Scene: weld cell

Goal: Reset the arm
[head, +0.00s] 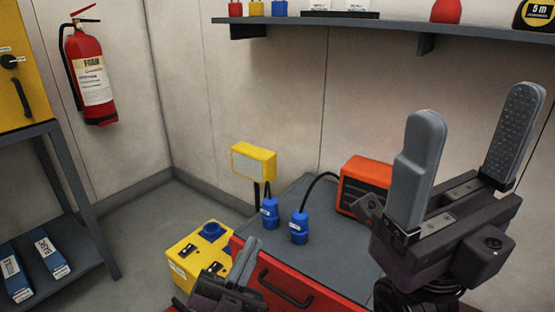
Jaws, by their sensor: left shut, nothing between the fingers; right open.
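My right gripper (472,112) is raised at the right, large and close to the camera. Its two grey fingers point up and stand wide apart with nothing between them. My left gripper (247,256) is low in the middle of the view, in front of the red cabinet. Its fingers are together and hold nothing. Most of the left arm is out of view below.
A red cabinet (325,299) with a grey top carries blue plugs (299,228) and an orange unit (366,182). A yellow box (191,262) stands left of it. A fire extinguisher (90,75) hangs on the wall. A shelf (400,25) spans the top.

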